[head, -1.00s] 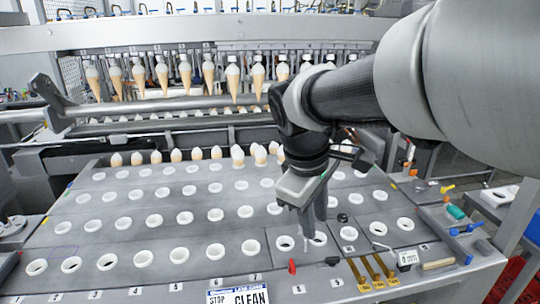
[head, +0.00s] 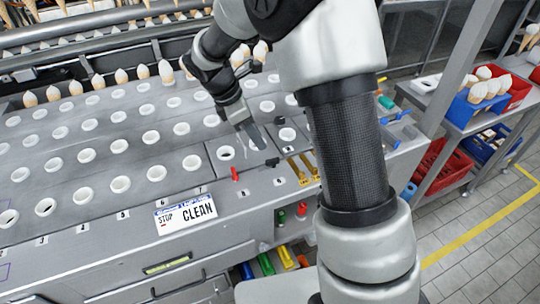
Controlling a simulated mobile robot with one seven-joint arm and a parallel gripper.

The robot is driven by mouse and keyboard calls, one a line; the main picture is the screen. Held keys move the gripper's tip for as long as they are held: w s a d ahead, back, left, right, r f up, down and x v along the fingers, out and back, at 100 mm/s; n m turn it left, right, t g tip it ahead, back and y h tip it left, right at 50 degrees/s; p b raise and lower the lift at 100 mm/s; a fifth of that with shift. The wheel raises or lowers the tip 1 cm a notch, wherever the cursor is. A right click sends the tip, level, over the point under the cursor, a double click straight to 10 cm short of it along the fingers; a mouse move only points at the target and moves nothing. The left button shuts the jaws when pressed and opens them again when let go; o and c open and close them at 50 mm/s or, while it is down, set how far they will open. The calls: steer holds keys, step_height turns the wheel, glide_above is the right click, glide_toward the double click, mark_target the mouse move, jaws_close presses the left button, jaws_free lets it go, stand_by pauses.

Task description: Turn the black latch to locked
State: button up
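The black latch (head: 272,162) is a small dark piece on the grey conveyor's front edge, to the right of a red latch (head: 235,173). Its exact angle is too small to tell. My gripper (head: 256,143) points down over the last plates, just above and left of the black latch in the picture. A gap seems to show between its fingertips and the latch. The fingers overlap in this view, so their opening is unclear.
Brass-coloured bars (head: 300,167) lie right of the black latch. A small black knob (head: 280,121) stands behind it. White rings (head: 192,162) fill the plates. A STOP/CLEAN sign (head: 186,213) hangs at the front. A red crate (head: 447,164) sits on the right.

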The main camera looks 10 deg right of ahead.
mark_target(272, 159)
steer(key=x, duration=1)
steer(key=shift+f, duration=0.1)
jaws_close()
